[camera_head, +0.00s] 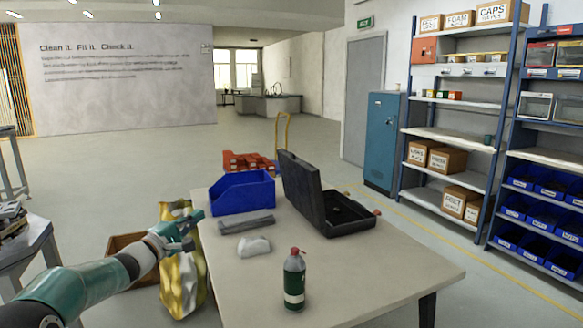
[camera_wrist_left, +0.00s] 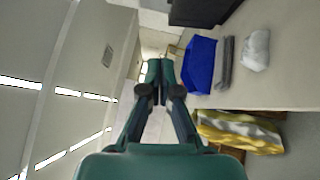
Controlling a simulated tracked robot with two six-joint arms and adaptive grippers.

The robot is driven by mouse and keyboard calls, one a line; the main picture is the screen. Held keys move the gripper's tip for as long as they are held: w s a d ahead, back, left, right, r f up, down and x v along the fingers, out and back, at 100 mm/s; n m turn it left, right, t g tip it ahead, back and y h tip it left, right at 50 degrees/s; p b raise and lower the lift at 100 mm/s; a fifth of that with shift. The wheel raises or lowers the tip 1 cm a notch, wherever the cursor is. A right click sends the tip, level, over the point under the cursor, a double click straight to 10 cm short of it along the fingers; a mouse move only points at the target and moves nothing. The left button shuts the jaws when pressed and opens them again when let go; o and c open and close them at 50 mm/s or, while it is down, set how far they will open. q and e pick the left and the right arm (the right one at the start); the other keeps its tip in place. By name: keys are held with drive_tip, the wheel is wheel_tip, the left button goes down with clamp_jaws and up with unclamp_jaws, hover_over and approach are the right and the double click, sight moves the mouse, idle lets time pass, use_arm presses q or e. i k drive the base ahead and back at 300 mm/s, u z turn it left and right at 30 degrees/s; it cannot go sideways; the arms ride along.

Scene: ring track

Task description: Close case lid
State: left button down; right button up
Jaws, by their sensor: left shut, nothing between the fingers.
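The black case (camera_head: 335,210) stands open on the table at its far right side. Its lid (camera_head: 300,185) is raised nearly upright on the left side of the case. In the left wrist view a dark part of the case (camera_wrist_left: 200,10) shows at the top edge. My left gripper (camera_head: 196,220) is at the table's left edge, left of the blue bin and well apart from the case. In the left wrist view my left gripper (camera_wrist_left: 160,68) has its fingertips together with nothing between them. My right gripper is not in view.
On the table (camera_head: 370,275) are a blue bin (camera_head: 243,194), a grey folded cloth (camera_head: 246,224), a white crumpled cloth (camera_head: 254,246) and a green bottle with red cap (camera_head: 294,280). A yellow-and-white bag (camera_head: 183,275) and brown box (camera_head: 128,246) stand left. The table's front right is clear.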

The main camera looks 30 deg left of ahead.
sight(301, 180)
drive_tip(key=u, duration=0.1)
drive_tip(key=i, duration=1.5)
drive_tip(key=z, duration=0.1)
